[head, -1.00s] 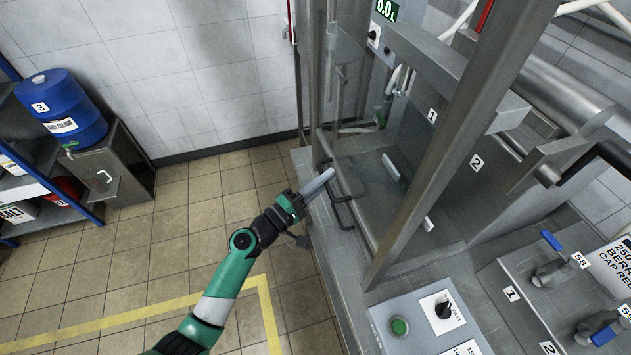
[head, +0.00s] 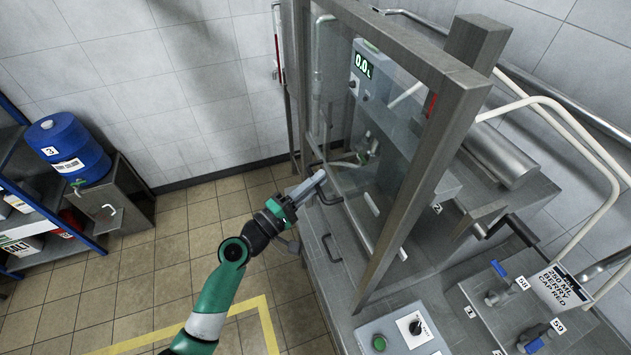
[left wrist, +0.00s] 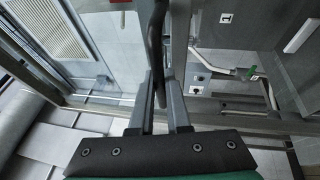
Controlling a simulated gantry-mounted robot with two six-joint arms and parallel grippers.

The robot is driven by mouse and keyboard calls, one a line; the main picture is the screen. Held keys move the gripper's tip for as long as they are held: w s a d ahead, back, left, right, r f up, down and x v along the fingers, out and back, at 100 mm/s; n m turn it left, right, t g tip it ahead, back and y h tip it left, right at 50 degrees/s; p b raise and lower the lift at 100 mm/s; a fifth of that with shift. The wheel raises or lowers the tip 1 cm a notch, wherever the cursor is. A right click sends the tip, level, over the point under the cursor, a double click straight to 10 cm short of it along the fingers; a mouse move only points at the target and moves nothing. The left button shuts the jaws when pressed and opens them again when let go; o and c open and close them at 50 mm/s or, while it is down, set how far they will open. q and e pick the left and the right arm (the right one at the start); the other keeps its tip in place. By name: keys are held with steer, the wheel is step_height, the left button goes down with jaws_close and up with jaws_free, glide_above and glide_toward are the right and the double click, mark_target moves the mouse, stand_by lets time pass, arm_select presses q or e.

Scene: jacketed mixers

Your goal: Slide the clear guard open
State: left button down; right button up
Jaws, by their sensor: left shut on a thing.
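The clear guard (head: 400,130) is a transparent panel in a grey metal frame on the front of the machine in the head view. A dark bar handle (head: 331,200) stands at its lower left edge. My left gripper (head: 318,180) is at this handle. In the left wrist view, my left gripper (left wrist: 160,108) has its two grey fingers on either side of the dark handle (left wrist: 158,45), shut on it. The fingertips partly hide the handle in the head view. My right gripper is not in view.
A second handle (head: 331,250) sits lower on the machine. A control box with a green button (head: 379,343) is at the front. Bottle-filling valves (head: 500,292) stand at the right. A blue drum (head: 68,150) is far left. The tiled floor (head: 150,265) between is clear.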

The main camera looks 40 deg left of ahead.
arm_select(q)
steer(key=c, duration=0.9)
jaws_free()
steer(key=b+v, duration=0.1)
steer(key=v, duration=1)
steer(key=shift+s, duration=0.35)
